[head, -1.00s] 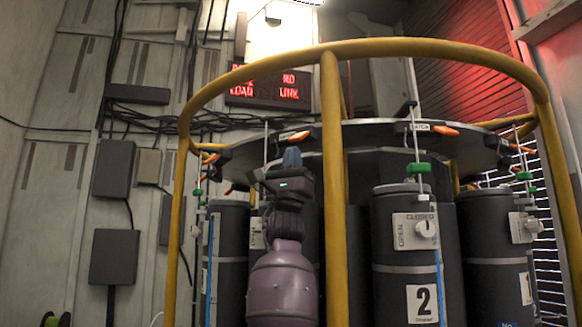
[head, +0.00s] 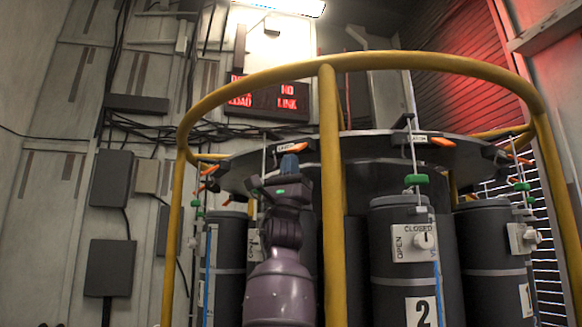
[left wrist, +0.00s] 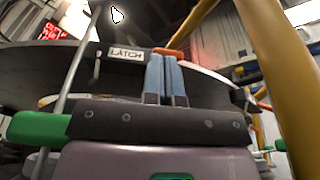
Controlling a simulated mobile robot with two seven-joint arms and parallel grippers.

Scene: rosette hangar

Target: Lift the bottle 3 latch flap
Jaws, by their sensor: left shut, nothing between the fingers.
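A dark latch flap with an orange tip (head: 294,146) and a LATCH label sits at the rim of the round plate. In the left wrist view, its label (left wrist: 125,54) and orange tip (left wrist: 170,52) show just beyond the fingers. My left gripper (head: 290,162) is shut and empty, its blue fingertips pointing up just below the flap. In the left wrist view, the fingertips (left wrist: 166,62) overlap the flap's orange end; I cannot tell whether they touch. The bottle behind my left arm is mostly hidden and its number cannot be read. My right gripper is not in view.
A yellow guard frame (head: 331,200) stands in front, its upright just right of my left arm. Bottle 2 (head: 405,275) and another dark bottle (head: 485,260) stand right, below the round plate (head: 370,148). A thin rod with a green clip (left wrist: 40,127) is left of the fingers.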

